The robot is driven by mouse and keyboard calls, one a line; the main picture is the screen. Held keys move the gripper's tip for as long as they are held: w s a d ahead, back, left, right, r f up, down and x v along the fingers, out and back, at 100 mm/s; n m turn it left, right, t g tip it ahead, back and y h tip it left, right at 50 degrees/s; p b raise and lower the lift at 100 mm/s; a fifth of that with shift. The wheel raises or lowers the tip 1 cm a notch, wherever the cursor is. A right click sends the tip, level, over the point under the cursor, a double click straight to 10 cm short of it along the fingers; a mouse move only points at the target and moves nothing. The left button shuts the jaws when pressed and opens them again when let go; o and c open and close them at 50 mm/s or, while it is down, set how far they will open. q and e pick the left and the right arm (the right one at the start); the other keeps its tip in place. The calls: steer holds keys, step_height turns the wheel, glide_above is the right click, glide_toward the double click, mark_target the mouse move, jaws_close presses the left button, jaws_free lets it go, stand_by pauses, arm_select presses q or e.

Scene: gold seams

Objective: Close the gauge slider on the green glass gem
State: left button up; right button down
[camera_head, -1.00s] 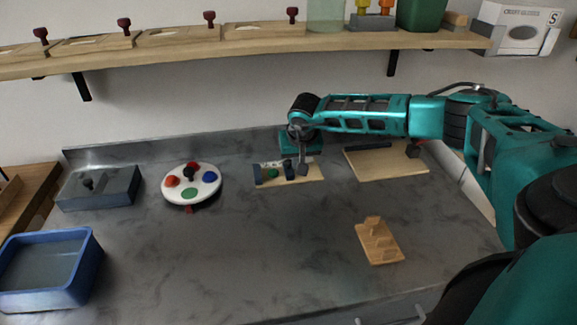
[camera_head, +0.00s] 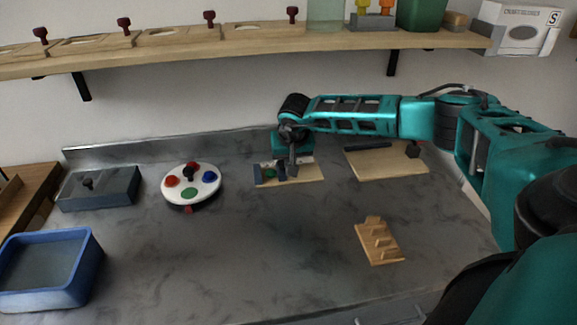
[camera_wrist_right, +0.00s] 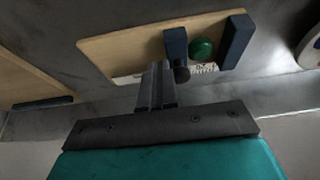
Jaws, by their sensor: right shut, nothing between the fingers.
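The gauge is a light wooden board (camera_head: 308,174) with a pale scale strip, lying on the grey counter. The green glass gem (camera_wrist_right: 202,49) sits on it between two dark blue blocks: the fixed jaw (camera_wrist_right: 237,40) and the slider (camera_wrist_right: 175,43). In the right wrist view the slider is very close to the gem; I cannot tell if they touch. A small gap shows between gem and fixed jaw. My right gripper (camera_wrist_right: 157,72) is shut and empty, beside the slider's dark knob (camera_wrist_right: 181,72), on the side away from the gem. My left gripper is not in view.
A white round dish with coloured spots (camera_head: 178,196) stands left of the gauge. Another wooden board (camera_head: 390,166) lies to the right, and a small pegged wooden rack (camera_head: 379,243) in front. A blue tub (camera_head: 88,268) is at far left. The counter's front middle is clear.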

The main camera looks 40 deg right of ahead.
steer(key=shift+w+a, duration=0.35)
steer(key=shift+a, duration=0.3)
stand_by(0.4)
steer(key=shift+d, duration=0.2)
steer(key=shift+s+d, duration=0.3)
steer(key=shift+d, duration=0.05)
step_height(320, 180, up, 6)
steer(key=p, duration=0.4)
steer(key=shift+p, duration=0.4)
stand_by(0.6)
